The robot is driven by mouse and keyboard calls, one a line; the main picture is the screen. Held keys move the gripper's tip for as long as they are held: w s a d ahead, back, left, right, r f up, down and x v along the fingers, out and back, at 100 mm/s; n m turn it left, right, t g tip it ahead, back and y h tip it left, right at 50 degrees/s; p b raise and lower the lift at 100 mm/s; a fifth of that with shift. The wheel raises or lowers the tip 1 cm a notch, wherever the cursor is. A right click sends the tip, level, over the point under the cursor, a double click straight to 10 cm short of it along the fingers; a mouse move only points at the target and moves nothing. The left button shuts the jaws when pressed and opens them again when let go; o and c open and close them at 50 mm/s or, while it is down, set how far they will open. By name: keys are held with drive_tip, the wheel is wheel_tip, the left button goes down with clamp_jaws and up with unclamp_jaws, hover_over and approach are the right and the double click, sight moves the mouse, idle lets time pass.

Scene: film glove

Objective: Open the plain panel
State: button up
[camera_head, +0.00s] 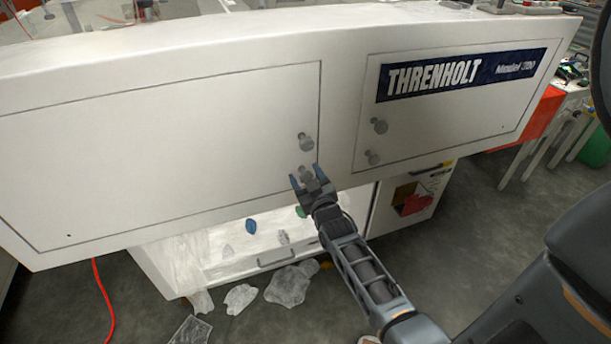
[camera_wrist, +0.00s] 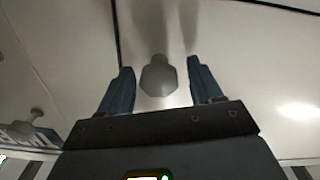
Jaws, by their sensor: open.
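The plain panel (camera_head: 170,140) is the unlabelled white door on the left of the cabinet front. It lies flush in its outline and looks shut. Two grey knobs sit near its right edge, an upper knob (camera_head: 306,141) and a lower knob (camera_head: 305,170). My gripper (camera_head: 307,178) is open at the lower knob, which its fingers partly hide. In the wrist view a knob (camera_wrist: 158,76) stands between the two spread fingers, with a gap on each side.
The labelled THRENHOLT panel (camera_head: 450,105) is on the right with two knobs of its own, and looks shut. Below is a recess with small coloured objects and a drawer handle (camera_head: 276,257). Crumpled plastic (camera_head: 289,286) and a red cable (camera_head: 103,300) lie on the floor.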

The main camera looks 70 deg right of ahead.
drive_tip(key=shift+d, duration=0.1)
drive_tip(key=shift+c, duration=0.4)
clamp_jaws()
